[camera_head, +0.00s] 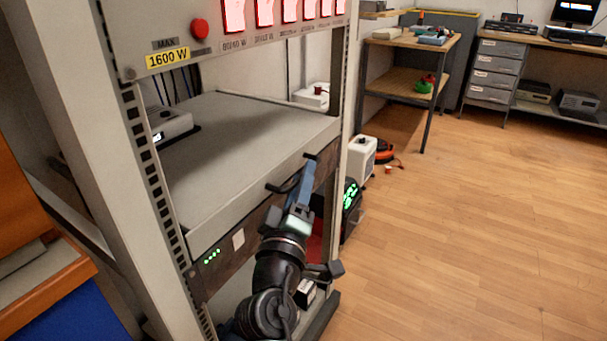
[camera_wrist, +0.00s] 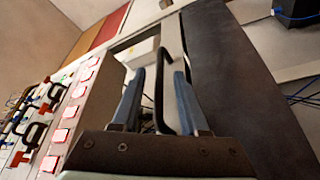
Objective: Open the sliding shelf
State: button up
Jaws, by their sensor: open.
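The sliding shelf (camera_head: 240,150) is a flat grey tray in the rack, below the panel with lit red switches. Its front edge carries a black bar handle (camera_head: 272,187), partly hidden behind my gripper (camera_head: 305,175) in the head view. In the wrist view the handle (camera_wrist: 160,95) lies between the two blue fingers of my gripper (camera_wrist: 158,85). The fingers are open, one on each side of the handle, with a visible gap to its left; contact on the right is unclear. The shelf's grey front strip (camera_wrist: 172,45) runs just beyond the fingertips.
A small grey device (camera_head: 170,127) sits on the shelf's left part. A dark unit with green lights (camera_head: 212,257) is below the shelf. A white box (camera_head: 361,157) stands on the floor right of the rack. The wooden floor (camera_head: 470,230) to the right is clear.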

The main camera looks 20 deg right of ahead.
jog(key=shift+x, duration=0.85)
grip_shut()
jog(key=shift+f, duration=0.1)
dwell(0.8)
